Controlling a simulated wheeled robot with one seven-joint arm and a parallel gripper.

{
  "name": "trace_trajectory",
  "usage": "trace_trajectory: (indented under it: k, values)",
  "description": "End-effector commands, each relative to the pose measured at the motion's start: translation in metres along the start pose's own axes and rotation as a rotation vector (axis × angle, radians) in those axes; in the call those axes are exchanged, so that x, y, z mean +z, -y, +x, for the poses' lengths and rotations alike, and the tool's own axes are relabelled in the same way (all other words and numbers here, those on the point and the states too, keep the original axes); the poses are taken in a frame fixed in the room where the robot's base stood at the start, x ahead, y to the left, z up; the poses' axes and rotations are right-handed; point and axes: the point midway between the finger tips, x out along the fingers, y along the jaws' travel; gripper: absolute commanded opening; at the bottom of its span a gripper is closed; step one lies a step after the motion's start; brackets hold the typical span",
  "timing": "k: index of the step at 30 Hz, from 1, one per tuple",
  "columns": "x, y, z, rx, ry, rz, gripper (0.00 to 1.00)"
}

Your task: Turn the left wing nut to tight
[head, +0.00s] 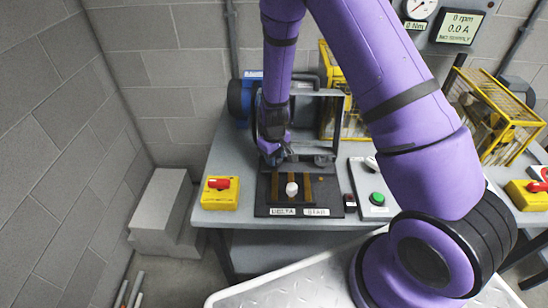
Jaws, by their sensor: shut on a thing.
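My gripper (282,156) reaches down at the back left of a black terminal board (263,210) on the bench. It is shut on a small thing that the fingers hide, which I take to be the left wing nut. I cannot make out the nut's shape or how far it is turned. The board bears brass-coloured strips (307,189), a white knob (291,189) and the labels DELTA and STAR at its front edge.
A dark open frame (328,105) and a blue motor (240,97) stand close behind my gripper. A yellow box with a red switch (220,192) is at left. A plate with a green button (377,199) is at right. Yellow cages (500,105) stand at the back.

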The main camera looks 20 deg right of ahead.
Motion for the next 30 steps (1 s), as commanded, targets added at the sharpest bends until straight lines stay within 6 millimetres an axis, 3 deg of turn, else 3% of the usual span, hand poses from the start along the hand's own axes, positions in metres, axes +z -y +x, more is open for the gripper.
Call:
trace_trajectory:
  k: [30]
  values:
    - [-0.0004, -0.0003, -0.0003, 0.001, -0.001, 0.957, 0.02]
